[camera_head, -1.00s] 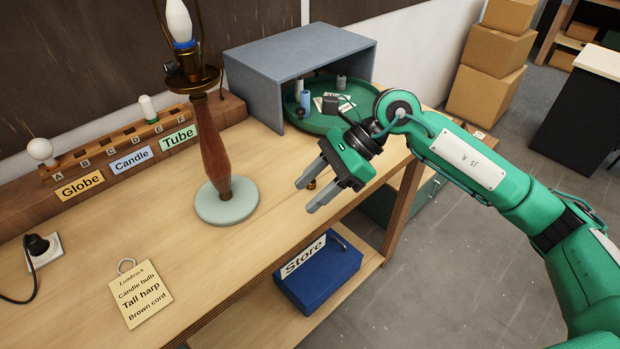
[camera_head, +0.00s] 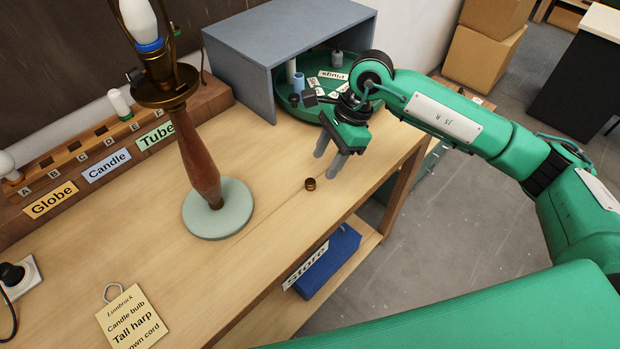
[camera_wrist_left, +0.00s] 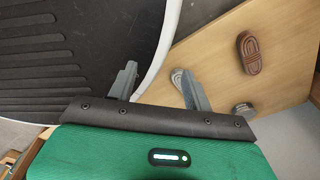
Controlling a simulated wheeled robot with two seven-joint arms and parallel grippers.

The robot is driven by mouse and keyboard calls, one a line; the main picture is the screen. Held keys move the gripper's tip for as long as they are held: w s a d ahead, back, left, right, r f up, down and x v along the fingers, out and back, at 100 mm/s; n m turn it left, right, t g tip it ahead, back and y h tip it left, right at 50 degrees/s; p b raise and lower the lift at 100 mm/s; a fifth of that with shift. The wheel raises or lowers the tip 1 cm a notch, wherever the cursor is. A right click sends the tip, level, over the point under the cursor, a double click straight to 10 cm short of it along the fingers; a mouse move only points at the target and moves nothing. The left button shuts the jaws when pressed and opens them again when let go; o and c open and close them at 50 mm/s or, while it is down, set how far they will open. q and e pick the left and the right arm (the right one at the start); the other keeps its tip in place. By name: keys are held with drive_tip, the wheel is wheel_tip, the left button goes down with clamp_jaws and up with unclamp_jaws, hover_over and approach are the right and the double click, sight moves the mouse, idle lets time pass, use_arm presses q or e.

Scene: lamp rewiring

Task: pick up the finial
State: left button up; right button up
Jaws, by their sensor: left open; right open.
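A small dark brass piece, which looks like the finial (camera_head: 310,184), sits on the wooden tabletop right of the lamp's round pale base (camera_head: 232,222). My right gripper (camera_head: 327,166) is open and empty, pointing down just beyond and right of this piece, apart from it. The lamp (camera_head: 200,160) stands upright with a white bulb (camera_head: 139,20) and harp arms at the top. My left gripper (camera_wrist_left: 155,70) shows only in the left wrist view, open, with nothing between its fingers.
A grey open shelf box (camera_head: 240,65) and a green round tray (camera_head: 300,112) of small parts stand behind my right gripper. A note card (camera_head: 133,318) lies front left. A blue box (camera_head: 330,262) is on the lower shelf. The left wrist view shows a brown coiled cord (camera_wrist_left: 252,53).

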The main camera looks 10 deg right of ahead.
sight(311, 181)
drive_tip(key=shift+a+f, duration=0.25)
drive_tip(key=shift+f, duration=0.4)
drive_tip(key=shift+a+f+p, duration=0.2)
drive_tip(key=shift+f+p, duration=0.05)
drive_tip(key=shift+p, duration=0.05)
drive_tip(key=x, duration=0.1)
drive_tip(key=p+x, duration=0.1)
drive_tip(key=x, duration=0.1)
drive_tip(key=shift+w+a+f+p, duration=0.2)
drive_tip(key=shift+a+p, duration=0.1)
drive_tip(key=shift+a, duration=0.05)
drive_tip(key=shift+a+f, duration=0.15)
drive_tip(key=shift+f, duration=0.35)
use_arm(q)
drive_tip(key=shift+s+a+r, duration=0.1)
drive_tip(key=shift+s+r, duration=0.3)
drive_tip(key=shift+s, duration=0.2)
drive_tip(key=shift+s+a+r, duration=0.1)
drive_tip(key=shift+s+r, duration=0.25)
drive_tip(key=shift+s, duration=0.25)
use_arm(e)
clamp_jaws()
